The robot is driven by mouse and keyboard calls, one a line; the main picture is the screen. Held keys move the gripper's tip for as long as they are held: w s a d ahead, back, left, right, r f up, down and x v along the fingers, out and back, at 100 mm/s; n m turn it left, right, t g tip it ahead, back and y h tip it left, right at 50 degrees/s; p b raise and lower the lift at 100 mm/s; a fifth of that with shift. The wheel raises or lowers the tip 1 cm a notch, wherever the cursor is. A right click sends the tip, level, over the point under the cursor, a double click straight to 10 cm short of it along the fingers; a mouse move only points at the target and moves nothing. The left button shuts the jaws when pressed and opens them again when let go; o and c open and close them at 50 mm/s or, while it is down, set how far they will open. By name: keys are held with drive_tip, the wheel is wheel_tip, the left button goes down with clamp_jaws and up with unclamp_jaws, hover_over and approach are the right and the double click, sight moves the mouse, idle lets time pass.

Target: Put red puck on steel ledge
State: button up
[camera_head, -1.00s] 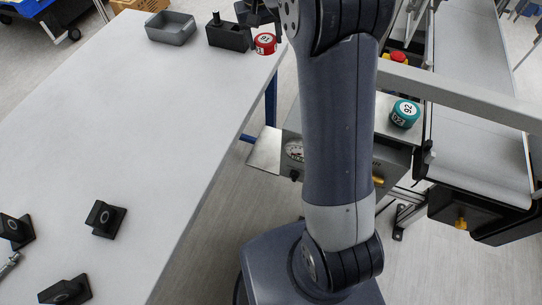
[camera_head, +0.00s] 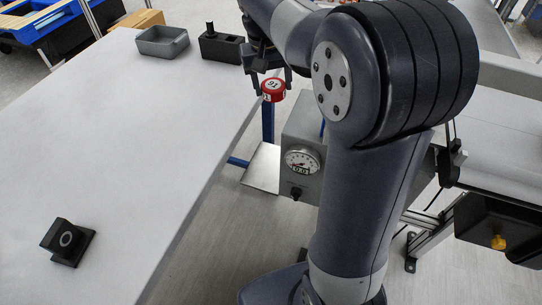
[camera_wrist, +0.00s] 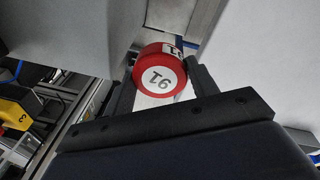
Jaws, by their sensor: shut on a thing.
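The red puck (camera_head: 273,94), with a white number label on top, is held between the fingers of my gripper (camera_head: 272,80). In the wrist view the puck (camera_wrist: 160,78) sits between the two black fingers of my gripper (camera_wrist: 160,66). In the head view it appears just off the right edge of the table, above the floor gap. The steel ledge (camera_head: 262,168), a shiny flat plate, is lower down beside the grey gauge box. It appears bare, and the puck is apart from it.
The grey gauge box (camera_head: 302,150) with its dial stands right of the ledge. The white table (camera_head: 120,120) holds a grey tray (camera_head: 162,41), a black block (camera_head: 220,46) and a black bracket (camera_head: 67,242). A conveyor (camera_head: 500,155) lies at right, partly behind my arm.

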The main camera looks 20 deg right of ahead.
wheel_tip(320, 180, down, 24)
drive_tip(key=b, duration=0.3)
drive_tip(key=shift+r+b, duration=0.2)
drive_tip(key=shift+b, duration=0.15)
drive_tip(key=shift+f, duration=0.1)
drive_tip(key=o, duration=1)
drive_tip(key=shift+o, duration=0.2)
wheel_tip(320, 180, up, 12)
drive_tip(key=s+a+p, duration=0.1)
drive_tip(key=p, duration=0.1)
drive_tip(key=shift+a, duration=0.35)
